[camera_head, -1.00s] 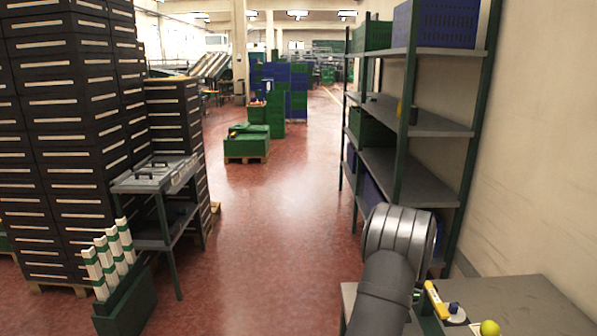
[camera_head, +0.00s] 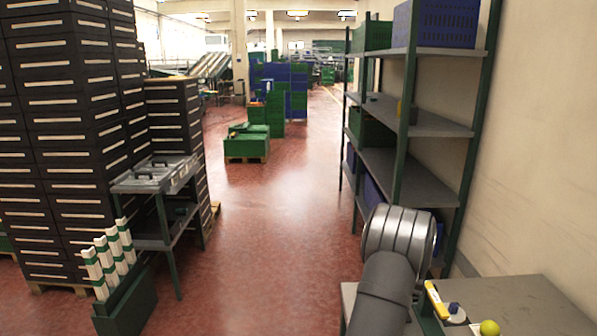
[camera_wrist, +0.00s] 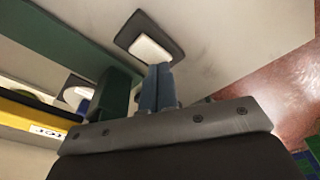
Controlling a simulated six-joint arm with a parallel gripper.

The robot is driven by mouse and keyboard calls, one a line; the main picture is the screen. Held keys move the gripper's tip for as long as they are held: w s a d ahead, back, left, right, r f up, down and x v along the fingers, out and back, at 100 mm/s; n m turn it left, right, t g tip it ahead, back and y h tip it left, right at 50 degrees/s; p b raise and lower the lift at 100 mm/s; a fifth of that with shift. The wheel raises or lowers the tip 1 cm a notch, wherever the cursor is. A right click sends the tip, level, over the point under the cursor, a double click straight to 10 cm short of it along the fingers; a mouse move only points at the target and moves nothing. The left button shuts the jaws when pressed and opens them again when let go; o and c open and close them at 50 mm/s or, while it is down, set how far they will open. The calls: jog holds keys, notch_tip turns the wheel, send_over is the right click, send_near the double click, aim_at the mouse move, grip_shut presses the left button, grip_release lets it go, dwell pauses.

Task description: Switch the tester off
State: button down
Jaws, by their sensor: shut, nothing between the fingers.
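A white rocker-like switch (camera_wrist: 150,48) in a dark square frame sits on a pale flat surface in the wrist view. Its on or off position cannot be read. My gripper (camera_wrist: 159,72) is shut and empty, its blue-grey fingertips at the lower edge of the switch; whether they touch it I cannot tell. Which part is the tester is not clear. In the head view my arm hides the gripper and the switch.
A white disc with a blue knob (camera_head: 454,311) and a yellow-green ball (camera_head: 490,327) are on the grey table (camera_head: 530,305). A dark green post (camera_wrist: 118,92) stands just left of my fingers. A metal shelf rack (camera_head: 410,175) rises behind my arm.

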notch_tip(320, 180, up, 6)
jog(key=shift+r, duration=0.15)
dwell(0.5)
notch_tip(320, 180, down, 7)
jog(key=shift+f, duration=0.1)
dwell(0.6)
jog(key=shift+r, duration=0.2)
jog(key=s+a+r+n+h, duration=0.1)
jog(key=a+r+n, duration=0.1)
jog(key=r, duration=0.6)
jog(key=s+a+r+n+h, duration=0.1)
jog(key=s+a+r+n, duration=0.1)
jog(key=a+r, duration=0.3)
notch_tip(320, 180, up, 5)
jog(key=shift+s+a+f+h, duration=0.2)
jog(key=shift+a+h, duration=0.1)
jog(key=shift+h, duration=0.1)
dwell(0.5)
